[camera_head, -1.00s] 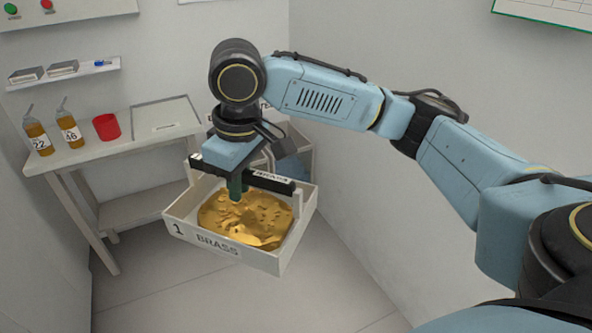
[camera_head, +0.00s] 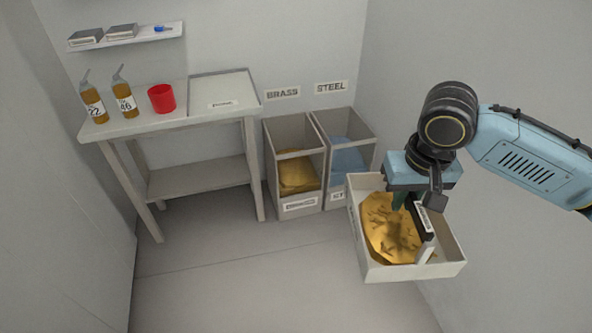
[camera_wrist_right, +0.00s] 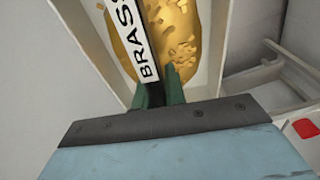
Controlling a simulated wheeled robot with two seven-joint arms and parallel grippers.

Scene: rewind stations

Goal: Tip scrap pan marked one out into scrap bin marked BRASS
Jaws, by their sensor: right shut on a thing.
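My right gripper (camera_head: 399,203) is shut on the dark handle bar of the scrap pan (camera_head: 410,272). The pan is a white open tray holding gold-coloured brass scrap (camera_head: 390,232). It hangs roughly level in the air at the right of the head view, to the right of and nearer than the bins. In the right wrist view the green fingers (camera_wrist_right: 160,92) clasp the handle, which has a BRASS label (camera_wrist_right: 140,40). The BRASS scrap bin (camera_head: 299,208) stands on the floor with gold scrap inside, below a BRASS wall sign (camera_head: 282,94). The pan's number is not visible now. My left gripper is not in view.
The STEEL bin (camera_head: 345,115) with blue-grey scrap stands against the BRASS bin's right side. A white table (camera_head: 150,128) at the left carries two bottles (camera_head: 124,101) and a red cup (camera_head: 161,98). A wall shelf (camera_head: 130,38) is above. The floor before the bins is clear.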

